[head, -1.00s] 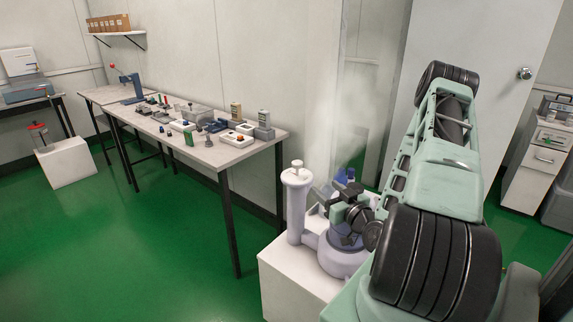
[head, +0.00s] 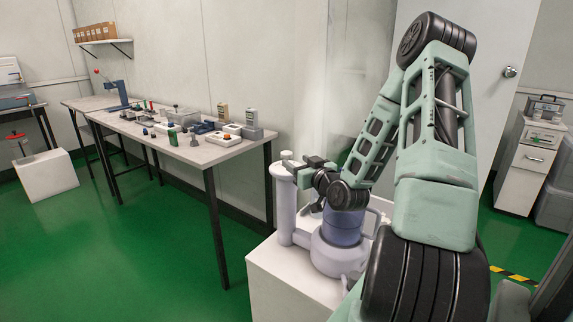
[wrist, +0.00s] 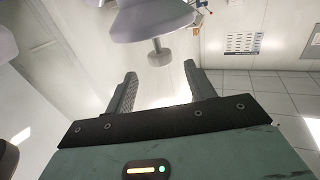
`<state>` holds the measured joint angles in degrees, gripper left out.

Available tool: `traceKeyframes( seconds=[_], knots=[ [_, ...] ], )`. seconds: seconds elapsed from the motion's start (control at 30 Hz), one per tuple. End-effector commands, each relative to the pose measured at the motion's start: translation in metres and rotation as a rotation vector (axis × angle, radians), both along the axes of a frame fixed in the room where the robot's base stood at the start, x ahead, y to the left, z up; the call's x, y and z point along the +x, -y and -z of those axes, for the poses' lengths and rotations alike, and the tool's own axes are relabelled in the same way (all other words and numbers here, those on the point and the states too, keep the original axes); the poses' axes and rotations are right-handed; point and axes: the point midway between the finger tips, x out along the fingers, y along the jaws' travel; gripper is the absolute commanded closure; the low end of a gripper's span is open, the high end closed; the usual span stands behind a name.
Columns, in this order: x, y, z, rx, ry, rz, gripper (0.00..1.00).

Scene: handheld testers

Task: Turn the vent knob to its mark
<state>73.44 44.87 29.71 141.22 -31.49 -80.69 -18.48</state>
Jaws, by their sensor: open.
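The vent knob (head: 287,155) is a small pale knob on top of the tall lavender column (head: 284,208) of a lavender apparatus. My gripper (head: 308,166) is beside it on the right, close to knob height. In the wrist view the knob (wrist: 159,55) appears as a grey disc on a short stem, hanging upside down from the column's cap (wrist: 152,20). My gripper (wrist: 160,72) is open there, with the knob centred just past the fingertips and not gripped. The knob's mark cannot be made out.
The apparatus's round base (head: 335,255) stands on a white pedestal (head: 285,282), partly behind my arm. A long table (head: 190,152) with several small instruments is to the left. Green floor (head: 110,255) is open at the left. A white cabinet (head: 527,170) stands far right.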

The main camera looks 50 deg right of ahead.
Motion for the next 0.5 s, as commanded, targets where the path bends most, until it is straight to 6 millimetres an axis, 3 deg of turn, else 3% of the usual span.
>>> traceKeyframes(
  seconds=[0.2, 0.5],
  knots=[
    [0.041, 0.012, -0.003, 0.001, 0.003, -0.001, 0.45],
    [0.066, 0.021, -0.002, 0.002, 0.001, 0.000, 0.45]
  ],
)
